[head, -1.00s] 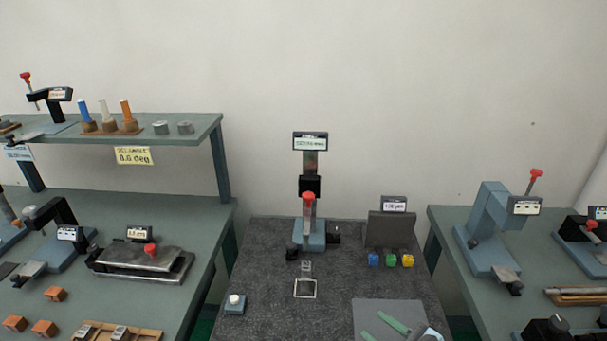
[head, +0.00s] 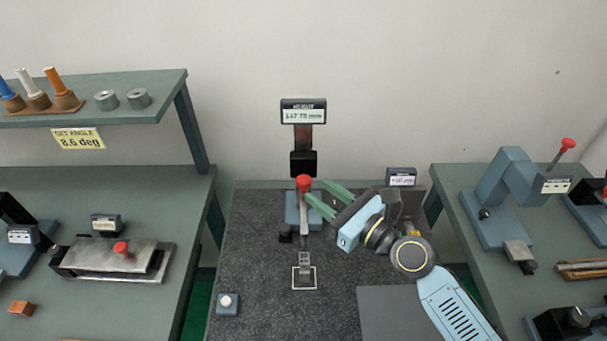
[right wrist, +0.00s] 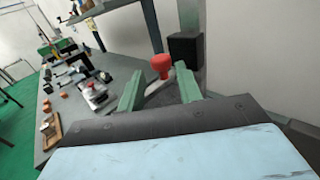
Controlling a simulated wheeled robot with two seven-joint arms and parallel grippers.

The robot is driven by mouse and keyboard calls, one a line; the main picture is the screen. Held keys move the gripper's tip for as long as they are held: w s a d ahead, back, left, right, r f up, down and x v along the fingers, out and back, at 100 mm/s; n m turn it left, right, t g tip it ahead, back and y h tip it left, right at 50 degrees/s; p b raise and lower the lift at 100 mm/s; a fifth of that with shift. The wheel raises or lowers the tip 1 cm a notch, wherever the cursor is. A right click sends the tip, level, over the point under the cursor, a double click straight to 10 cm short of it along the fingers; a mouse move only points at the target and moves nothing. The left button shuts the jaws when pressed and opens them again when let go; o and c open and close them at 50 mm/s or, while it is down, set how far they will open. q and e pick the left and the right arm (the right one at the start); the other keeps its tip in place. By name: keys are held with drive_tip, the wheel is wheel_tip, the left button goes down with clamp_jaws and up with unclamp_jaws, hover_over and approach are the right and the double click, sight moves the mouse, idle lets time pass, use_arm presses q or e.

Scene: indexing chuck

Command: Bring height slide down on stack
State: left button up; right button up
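The height gauge stands upright at the back of the dark mat, with a display (head: 303,115) on top that seems to read about 117.75 mm. Its black slide (head: 303,163) sits on the column, with a red knob (head: 304,183) on an arm in front. A small grey stack (head: 305,262) is at the white outlined square below; its layers are hard to tell. My right gripper (head: 315,191) is open, its green fingertips just right of the knob. In the right wrist view the knob (right wrist: 161,66) shows between and beyond the fingertips. My left gripper is out of view.
A small box with a white button (head: 226,302) sits at the mat's front left. A grey plate (head: 385,315) lies at front right. Benches with other fixtures flank the mat. My right arm covers the colored blocks' area.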

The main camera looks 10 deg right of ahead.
sight(309, 184)
drive_tip(key=x, duration=0.4)
drive_tip(key=shift+w+a, duration=0.15)
drive_tip(key=shift+w, duration=0.2)
drive_tip(key=shift+w+a, duration=0.35)
drive_tip(key=shift+w, duration=0.2)
drive_tip(key=shift+c, duration=0.4)
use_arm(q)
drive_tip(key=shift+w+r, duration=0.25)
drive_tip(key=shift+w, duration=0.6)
use_arm(e)
drive_tip(key=shift+f, duration=0.1)
drive_tip(key=c, duration=0.3)
